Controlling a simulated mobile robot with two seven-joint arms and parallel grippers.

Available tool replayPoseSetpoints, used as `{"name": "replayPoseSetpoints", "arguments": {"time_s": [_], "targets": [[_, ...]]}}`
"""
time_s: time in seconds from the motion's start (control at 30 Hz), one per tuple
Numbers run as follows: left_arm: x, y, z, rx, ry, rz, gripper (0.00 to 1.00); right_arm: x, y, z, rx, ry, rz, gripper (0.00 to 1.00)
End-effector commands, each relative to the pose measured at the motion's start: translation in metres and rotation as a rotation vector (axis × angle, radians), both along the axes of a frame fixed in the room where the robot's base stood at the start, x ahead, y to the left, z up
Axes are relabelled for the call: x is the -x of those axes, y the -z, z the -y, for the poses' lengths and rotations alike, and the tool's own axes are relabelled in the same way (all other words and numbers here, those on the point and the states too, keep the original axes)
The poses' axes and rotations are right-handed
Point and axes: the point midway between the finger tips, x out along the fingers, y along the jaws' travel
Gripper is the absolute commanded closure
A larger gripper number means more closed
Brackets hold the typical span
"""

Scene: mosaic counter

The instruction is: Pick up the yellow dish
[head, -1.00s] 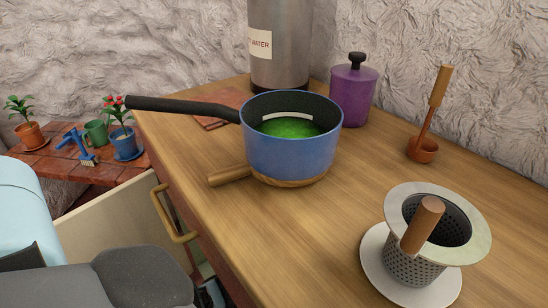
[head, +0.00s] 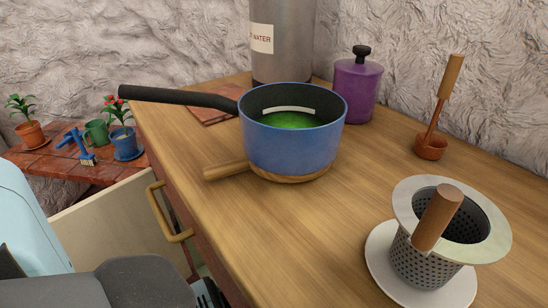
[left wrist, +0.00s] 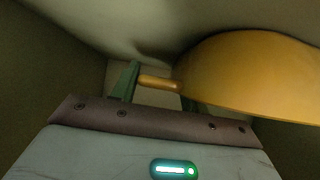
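The yellow dish (left wrist: 250,75) shows only in the left wrist view, at the upper right, cut off by the picture's edge. Its short, rod-like handle (left wrist: 158,83) points left, across the space between the fingers of my left gripper (left wrist: 158,91). The green fingers stand apart, and the right one is partly hidden behind the dish. I cannot tell whether either finger touches the handle. In the head view my left arm reaches down by the open drawer, and its gripper is hidden. My right gripper is not in view.
The pale open drawer (head: 105,225) has a brass handle (head: 167,215). On the wooden counter (head: 260,220) are a blue pot (head: 290,145), a purple jar (head: 358,92), a ladle (head: 440,115) and a strainer (head: 425,265) on a white saucer (head: 380,268). Pale walls close in around the left gripper.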

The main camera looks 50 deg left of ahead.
Motion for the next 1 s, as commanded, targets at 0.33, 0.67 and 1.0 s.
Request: {"name": "replayPoseSetpoints", "arguments": {"time_s": [0.33, 0.67, 1.0], "targets": [[0.0, 0.0, 0.0, 0.0, 0.0, 0.0, 1.0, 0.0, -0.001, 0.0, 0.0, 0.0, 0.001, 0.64], [-0.001, -0.004, 0.0, 0.0, 0.001, 0.004, 1.0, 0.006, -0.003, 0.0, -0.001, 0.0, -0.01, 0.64], [0.005, -0.04, -0.004, -0.002, 0.0, 0.002, 1.0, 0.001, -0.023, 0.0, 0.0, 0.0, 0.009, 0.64]]}}
